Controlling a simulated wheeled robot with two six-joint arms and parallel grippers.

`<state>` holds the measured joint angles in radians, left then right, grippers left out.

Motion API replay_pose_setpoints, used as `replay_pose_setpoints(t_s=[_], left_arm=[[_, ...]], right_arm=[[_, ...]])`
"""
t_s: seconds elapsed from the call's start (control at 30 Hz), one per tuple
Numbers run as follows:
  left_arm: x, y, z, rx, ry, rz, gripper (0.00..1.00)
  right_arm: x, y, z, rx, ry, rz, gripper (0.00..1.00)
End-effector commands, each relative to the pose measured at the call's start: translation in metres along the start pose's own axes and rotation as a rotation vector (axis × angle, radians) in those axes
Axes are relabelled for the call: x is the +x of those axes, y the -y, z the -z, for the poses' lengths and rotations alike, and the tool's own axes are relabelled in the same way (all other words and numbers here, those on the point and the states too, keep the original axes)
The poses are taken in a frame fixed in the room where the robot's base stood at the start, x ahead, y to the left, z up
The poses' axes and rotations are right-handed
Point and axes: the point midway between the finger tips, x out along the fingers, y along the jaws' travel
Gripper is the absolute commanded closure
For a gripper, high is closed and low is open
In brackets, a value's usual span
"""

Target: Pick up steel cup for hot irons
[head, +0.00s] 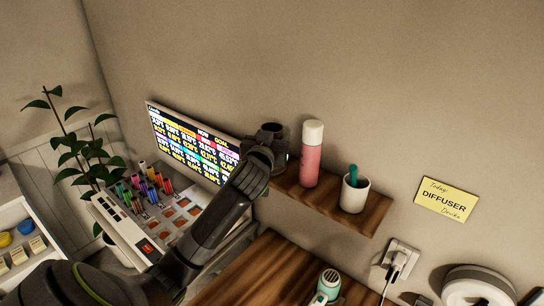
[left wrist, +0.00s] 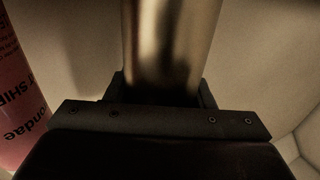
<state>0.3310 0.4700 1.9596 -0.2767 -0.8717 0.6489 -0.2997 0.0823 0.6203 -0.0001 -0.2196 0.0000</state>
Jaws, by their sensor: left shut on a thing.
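The steel cup (head: 281,134) is a dark metal cylinder with an open top, at the left end of the wooden wall shelf (head: 322,198). My left gripper (head: 262,152) is at the cup and shut on it; the arm hides the cup's lower part. In the left wrist view the cup (left wrist: 170,45) rises as a shiny cylinder between the fingers (left wrist: 162,95). I cannot tell whether its base touches the shelf. My right gripper is not in view.
A pink spray can (head: 311,155) with a white cap stands just right of the cup. A white cup (head: 354,195) with a teal item stands farther right. A lit screen (head: 190,142) is at left, above a tray of colourful tubes (head: 145,190). A teal-and-white hair dryer (head: 328,284) lies below.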

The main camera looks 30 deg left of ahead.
Motion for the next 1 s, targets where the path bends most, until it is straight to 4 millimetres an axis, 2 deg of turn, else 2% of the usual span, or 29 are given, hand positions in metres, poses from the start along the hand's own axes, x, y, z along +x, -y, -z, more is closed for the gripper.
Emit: replay_pose_setpoints(t_s=[0.03,0.17,0.43,0.53,1.0], left_arm=[[0.0,0.0,0.0,0.0,0.0,0.0,0.85],[0.0,0.0,0.0,0.0,0.0,0.0,1.0],[0.0,0.0,0.002,0.0,-0.004,-0.001,1.0],[0.0,0.0,0.009,-0.001,-0.007,-0.002,1.0],[0.0,0.0,0.087,0.001,-0.008,-0.001,1.0]], right_arm=[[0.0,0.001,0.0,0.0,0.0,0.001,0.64],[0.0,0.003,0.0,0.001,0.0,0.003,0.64],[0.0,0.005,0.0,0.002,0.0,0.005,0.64],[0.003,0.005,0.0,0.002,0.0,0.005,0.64],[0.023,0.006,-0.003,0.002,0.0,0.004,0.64]])
